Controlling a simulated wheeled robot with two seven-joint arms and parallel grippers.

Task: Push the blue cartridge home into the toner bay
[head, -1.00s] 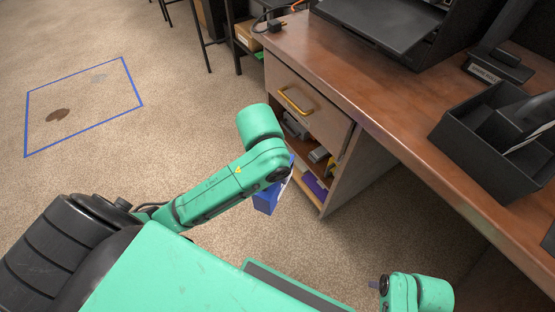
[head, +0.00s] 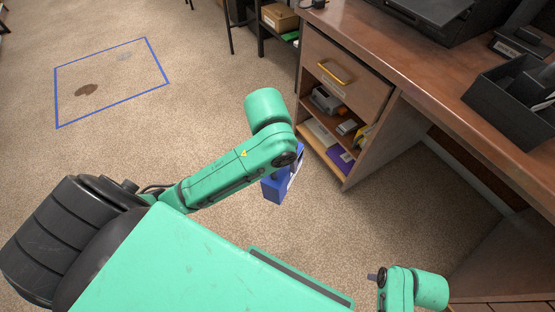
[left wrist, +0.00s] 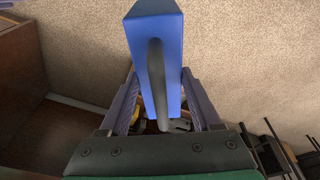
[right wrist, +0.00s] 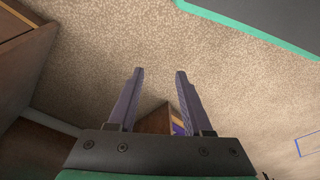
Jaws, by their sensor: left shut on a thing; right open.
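The blue cartridge (head: 275,188) hangs above the carpet, below the end of my left arm. It fills the upper middle of the left wrist view (left wrist: 172,60), with a dark handle on its near face. My left gripper (left wrist: 160,75) is shut on it; the arm hides the gripper in the head view. My right gripper (right wrist: 159,72) is open and empty, pointing over carpet with the shelf unit beyond. It is at the bottom right of the head view (head: 374,277). I cannot make out the toner bay; a black machine (head: 425,12) is cut off at the top edge.
The wooden desk (head: 440,110) runs along the right, with a black organizer (head: 515,105) on it. Beneath are a yellow-handled drawer (head: 340,65) and open shelves (head: 318,150) of small items. A blue outline (head: 110,50) marks open carpet at left.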

